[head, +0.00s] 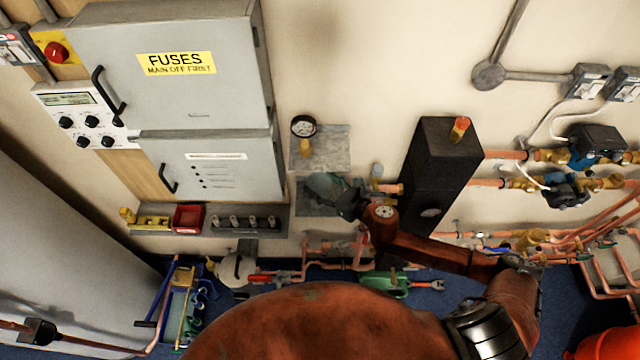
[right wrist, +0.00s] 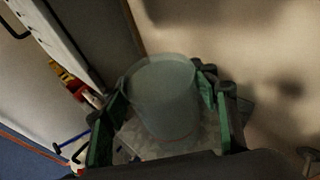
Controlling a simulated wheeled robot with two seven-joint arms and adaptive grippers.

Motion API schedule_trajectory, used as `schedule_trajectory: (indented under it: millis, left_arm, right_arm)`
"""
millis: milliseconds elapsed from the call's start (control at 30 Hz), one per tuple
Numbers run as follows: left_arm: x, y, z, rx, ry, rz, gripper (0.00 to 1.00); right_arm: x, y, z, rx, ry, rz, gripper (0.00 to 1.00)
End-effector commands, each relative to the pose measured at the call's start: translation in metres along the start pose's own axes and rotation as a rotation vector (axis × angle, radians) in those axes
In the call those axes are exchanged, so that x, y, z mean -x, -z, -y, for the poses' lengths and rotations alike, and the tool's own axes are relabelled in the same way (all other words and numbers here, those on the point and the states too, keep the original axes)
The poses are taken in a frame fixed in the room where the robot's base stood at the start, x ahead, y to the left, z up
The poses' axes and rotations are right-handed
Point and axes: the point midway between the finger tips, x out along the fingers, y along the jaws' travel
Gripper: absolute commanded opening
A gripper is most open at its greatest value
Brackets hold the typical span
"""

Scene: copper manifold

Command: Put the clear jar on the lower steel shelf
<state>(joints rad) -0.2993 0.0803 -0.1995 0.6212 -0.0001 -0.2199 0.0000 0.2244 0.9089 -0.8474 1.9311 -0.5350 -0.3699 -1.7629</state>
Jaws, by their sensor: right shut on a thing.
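The clear jar (head: 326,184) is a see-through, greenish cylinder, seen near the middle of the head view. My right gripper (head: 343,195) reaches it from the right and is shut on it. In the right wrist view the jar (right wrist: 165,98) stands between the green finger pads. The lower steel shelf (head: 310,208) is a grey plate on the wall, directly behind and below the jar. The shelf also shows under the jar in the right wrist view (right wrist: 140,138). I cannot tell whether the jar's base touches it. My left gripper is not in view.
The upper steel shelf (head: 325,160) is just above and carries a pressure gauge (head: 304,127). A tall black box (head: 440,170) stands to the right, beside copper pipes. A grey fuse cabinet (head: 175,70) is at left, above a ledge with a red bin (head: 188,218).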

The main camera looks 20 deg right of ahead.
Motion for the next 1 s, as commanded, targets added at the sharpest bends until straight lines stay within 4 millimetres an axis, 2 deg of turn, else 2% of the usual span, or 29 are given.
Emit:
schedule_trajectory:
  millis: [333,367,400,600,900,1000]
  left_arm:
    - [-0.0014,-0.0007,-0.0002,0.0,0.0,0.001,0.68]
    - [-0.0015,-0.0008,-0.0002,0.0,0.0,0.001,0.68]
    - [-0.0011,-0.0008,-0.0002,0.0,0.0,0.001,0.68]
    - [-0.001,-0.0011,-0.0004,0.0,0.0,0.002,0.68]
    - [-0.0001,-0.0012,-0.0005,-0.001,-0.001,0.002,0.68]
    - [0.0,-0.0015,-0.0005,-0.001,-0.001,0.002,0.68]
  right_arm:
    - [-0.0011,0.0004,0.0001,0.002,-0.001,0.004,0.0]
    - [-0.0011,0.0027,0.0003,0.001,0.0,0.001,0.55]
    - [-0.0009,0.0021,0.0002,0.001,0.0,0.001,0.58]
    - [-0.0008,0.0019,0.0002,0.001,0.0,0.001,0.72]
    - [-0.0003,0.0001,0.0001,0.002,0.0,0.002,0.72]
    - [0.0061,0.0002,0.0005,0.002,0.0,0.0,0.72]
